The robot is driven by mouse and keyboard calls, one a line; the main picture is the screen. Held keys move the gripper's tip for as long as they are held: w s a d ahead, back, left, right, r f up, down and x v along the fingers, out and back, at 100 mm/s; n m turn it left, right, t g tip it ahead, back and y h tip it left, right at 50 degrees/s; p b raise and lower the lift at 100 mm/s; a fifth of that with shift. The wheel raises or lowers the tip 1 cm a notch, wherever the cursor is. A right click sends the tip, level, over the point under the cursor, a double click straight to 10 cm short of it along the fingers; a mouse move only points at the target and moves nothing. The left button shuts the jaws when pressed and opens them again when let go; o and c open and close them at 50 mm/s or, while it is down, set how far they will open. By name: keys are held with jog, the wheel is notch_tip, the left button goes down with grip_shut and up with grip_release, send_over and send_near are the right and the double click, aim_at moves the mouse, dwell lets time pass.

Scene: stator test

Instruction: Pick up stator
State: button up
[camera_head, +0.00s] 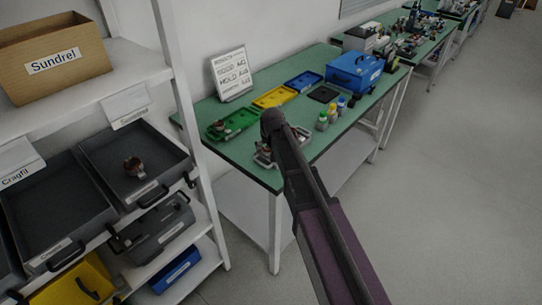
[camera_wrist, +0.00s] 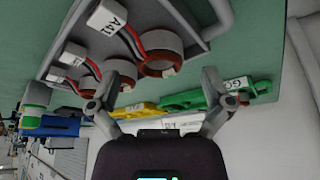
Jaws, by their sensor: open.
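In the wrist view, a grey tray (camera_wrist: 218,24) on the green table holds several stators. In the head view, my arm partly covers the tray (camera_head: 262,160) and hides my fingers. Another stator (camera_head: 133,166) sits in a dark shelf bin.
Green (camera_head: 232,124), yellow (camera_head: 273,97) and blue (camera_head: 303,81) trays lie along the green table (camera_head: 215,108). A shelf with bins is at left; the floor at right is clear.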

jog(key=shift+b+x, duration=0.85)
jog(key=shift+x, duration=0.4)
jog(key=c, duration=1.2)
jog(key=shift+r, duration=0.2)
notch_tip(320, 180, up, 3)
jog(key=p, duration=0.3)
jog(key=s+d, duration=0.3)
jog(key=d, duration=0.1)
jog(key=s+d+r+p, duration=0.1)
jog(key=s+d, duration=0.3)
jog(key=s+d+p, duration=0.1)
jog(key=s+d, duration=0.2)
jog(key=d, duration=0.1)
jog(key=shift+s+r, duration=0.35)
jog(key=shift+d, duration=0.1)
